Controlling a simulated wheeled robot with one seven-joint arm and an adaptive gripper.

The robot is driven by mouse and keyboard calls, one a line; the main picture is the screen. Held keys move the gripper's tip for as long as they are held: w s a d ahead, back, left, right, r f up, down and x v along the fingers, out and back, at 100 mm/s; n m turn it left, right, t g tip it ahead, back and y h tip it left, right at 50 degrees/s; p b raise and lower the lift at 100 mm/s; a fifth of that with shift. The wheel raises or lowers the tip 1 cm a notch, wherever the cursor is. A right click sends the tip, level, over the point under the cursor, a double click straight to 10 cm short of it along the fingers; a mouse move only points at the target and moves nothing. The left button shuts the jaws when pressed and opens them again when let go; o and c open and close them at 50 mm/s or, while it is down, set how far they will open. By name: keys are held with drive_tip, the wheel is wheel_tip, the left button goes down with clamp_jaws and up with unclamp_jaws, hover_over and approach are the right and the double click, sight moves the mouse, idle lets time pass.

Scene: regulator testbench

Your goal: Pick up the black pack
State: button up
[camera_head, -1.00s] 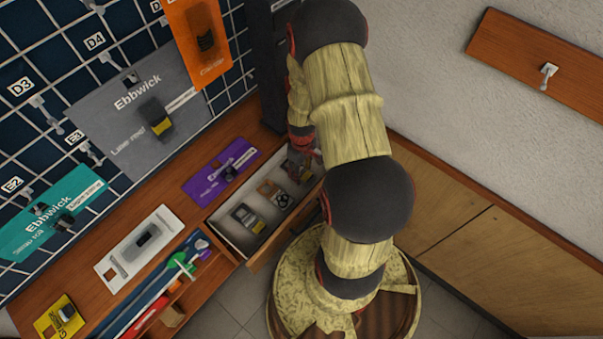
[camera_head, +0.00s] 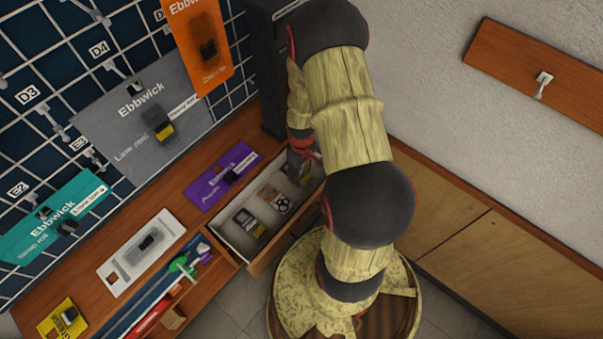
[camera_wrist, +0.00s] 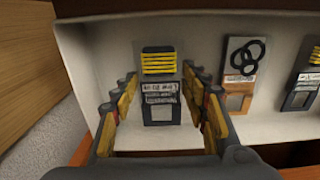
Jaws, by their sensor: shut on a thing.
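The black pack (camera_wrist: 161,104) has a dark lower part with a white label and yellow bands at its top. In the wrist view it stands between the two fingers of my gripper (camera_wrist: 160,108), which are shut on it. It is inside the pale drawer (camera_wrist: 95,60), near one end; whether it is lifted off the floor cannot be told. In the head view the drawer (camera_head: 222,229) is open, and the held pack (camera_head: 297,168) shows only partly beside my arm, which hides most of my gripper.
A pack with black rings and an orange part (camera_wrist: 241,70) lies beside the held one. A similar yellow-and-black pack (camera_wrist: 302,82) lies beyond it. A purple card (camera_head: 215,182) lies on the wooden counter (camera_head: 195,202) by the pegboard. A dark upright column (camera_head: 270,80) stands behind the drawer.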

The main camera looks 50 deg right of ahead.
drive_tip(key=r, duration=0.1)
drive_tip(key=r+p, duration=0.1)
drive_tip(key=r, duration=0.1)
drive_tip(key=a+r+p, duration=0.1)
drive_tip(key=r, duration=0.1)
drive_tip(key=shift+r, duration=0.2)
drive_tip(key=s+a+p, duration=0.1)
drive_tip(key=a+p, duration=0.2)
drive_tip(key=a, duration=1.5)
drive_tip(key=shift+s+a+f+p, duration=0.15)
drive_tip(key=shift+s+a+p, duration=0.15)
drive_tip(key=shift+p, duration=0.1)
drive_tip(key=shift+w, duration=0.1)
